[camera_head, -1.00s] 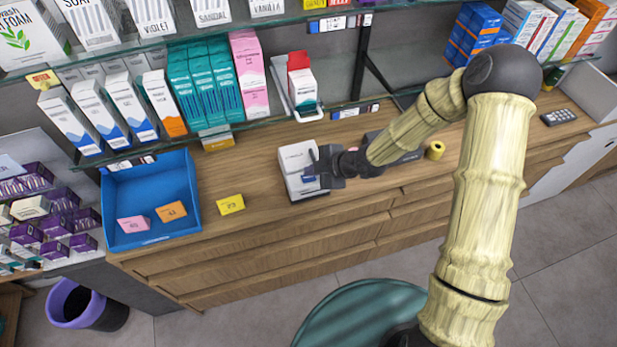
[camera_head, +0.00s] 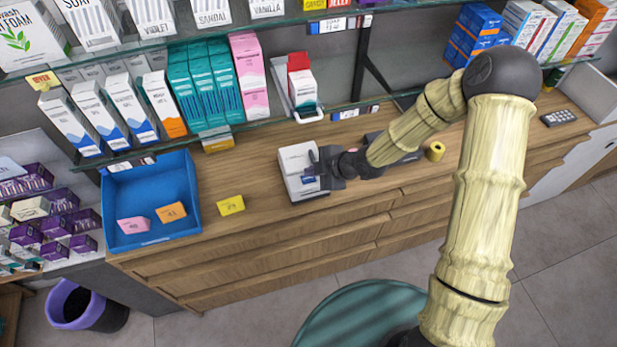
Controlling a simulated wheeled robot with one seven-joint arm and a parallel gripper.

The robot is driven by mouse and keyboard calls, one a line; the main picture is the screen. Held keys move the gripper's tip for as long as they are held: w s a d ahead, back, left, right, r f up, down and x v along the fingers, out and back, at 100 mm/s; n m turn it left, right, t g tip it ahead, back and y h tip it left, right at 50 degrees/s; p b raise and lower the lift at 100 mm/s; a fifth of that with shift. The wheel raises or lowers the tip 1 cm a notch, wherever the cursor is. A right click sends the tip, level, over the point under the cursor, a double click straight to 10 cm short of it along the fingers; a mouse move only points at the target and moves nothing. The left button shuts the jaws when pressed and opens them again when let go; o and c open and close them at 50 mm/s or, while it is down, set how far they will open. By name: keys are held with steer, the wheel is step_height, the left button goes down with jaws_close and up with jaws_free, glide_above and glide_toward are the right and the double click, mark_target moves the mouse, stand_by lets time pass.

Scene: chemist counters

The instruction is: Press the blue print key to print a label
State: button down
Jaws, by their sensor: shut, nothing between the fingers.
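A white label printer (camera_head: 297,161) with a dark base stands on the wooden counter, left of my wrist. A small blue patch (camera_head: 308,180) shows on its front, beside my fingers; I take it for the blue print key, but it is too small to be sure. My gripper (camera_head: 318,168) is dark and shut, with nothing in it. Its fingertips are at the printer's right front side and overlap it in the picture. I cannot tell whether they touch the key. My gripper hides the printer's right part.
A blue tray (camera_head: 150,195) holds a pink card and an orange card. A yellow card (camera_head: 230,205) lies on the counter (camera_head: 255,228). A yellow roll (camera_head: 435,151) and a dark device lie to the right, partly behind my arm. Glass shelves with boxes hang above.

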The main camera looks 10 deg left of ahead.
mark_target(312, 180)
stand_by(0.7)
steer(key=shift+f+b, duration=0.45)
steer(key=shift+b, duration=0.1)
steer(key=shift+f+b, duration=0.25)
steer(key=shift+b, duration=0.05)
stand_by(0.5)
steer(key=shift+r, duration=0.1)
steer(key=shift+r+p, duration=0.55)
steer(key=shift+r, duration=0.1)
steer(key=shift+r+p, duration=1.95)
steer(key=shift+r, duration=0.6)
